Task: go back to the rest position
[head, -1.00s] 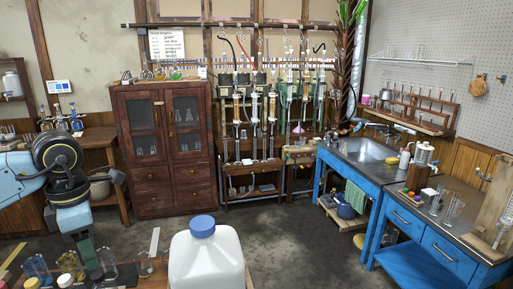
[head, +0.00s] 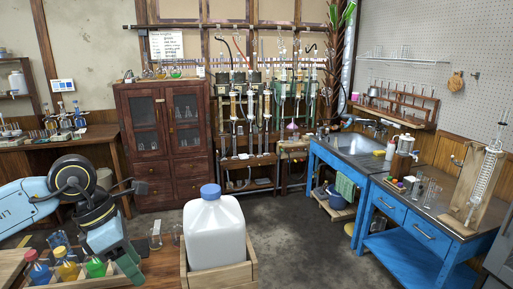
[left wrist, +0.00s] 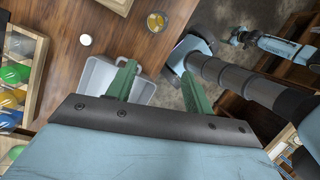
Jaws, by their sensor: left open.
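My left gripper (head: 130,262) shows at the lower left of the head view, pointing down beside the rack of bottles. In the left wrist view its two green fingers (left wrist: 158,88) are spread apart with nothing held between them. A pale grey tray (left wrist: 92,82) lies below, partly hidden by one finger. My right gripper does not show in the head view.
Bottles with coloured caps stand in a wooden rack (head: 130,275) close to the left gripper. A white jug (head: 215,232) with a blue cap sits in a wooden crate (head: 218,278). A blue sink bench (head: 395,205) stands right. Open floor lies between.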

